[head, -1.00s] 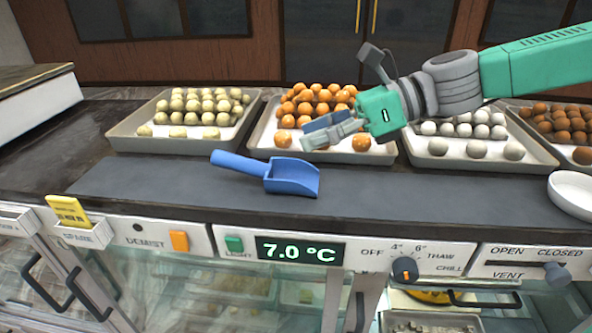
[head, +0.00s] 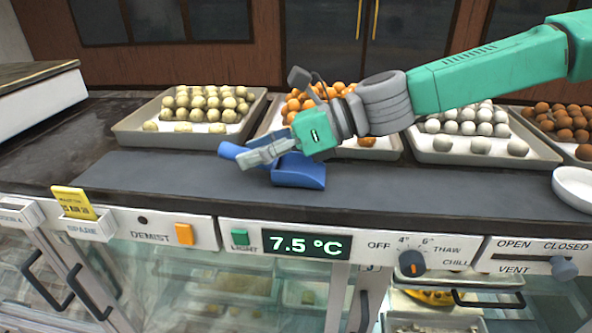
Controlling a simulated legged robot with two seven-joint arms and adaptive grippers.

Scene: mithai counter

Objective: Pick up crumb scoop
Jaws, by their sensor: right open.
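The blue crumb scoop (head: 300,174) lies on the dark counter mat, its handle pointing left and its pan to the right. My right gripper (head: 252,158) comes in from the right and is over the scoop's handle, with its fingers pointing left. It is open. The fingers cover the middle of the handle, so I cannot tell whether they touch it or hover above it. The handle's left end and the front of the pan stay visible. My left gripper does not show.
Behind the mat (head: 420,190) stand trays of sweets: a pale green-white tray (head: 128,135), an orange one (head: 385,150), a white one (head: 535,155) and a brown one. A white bowl (head: 575,188) sits at the right edge. The counter front carries a temperature display (head: 305,245) and a knob (head: 411,264).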

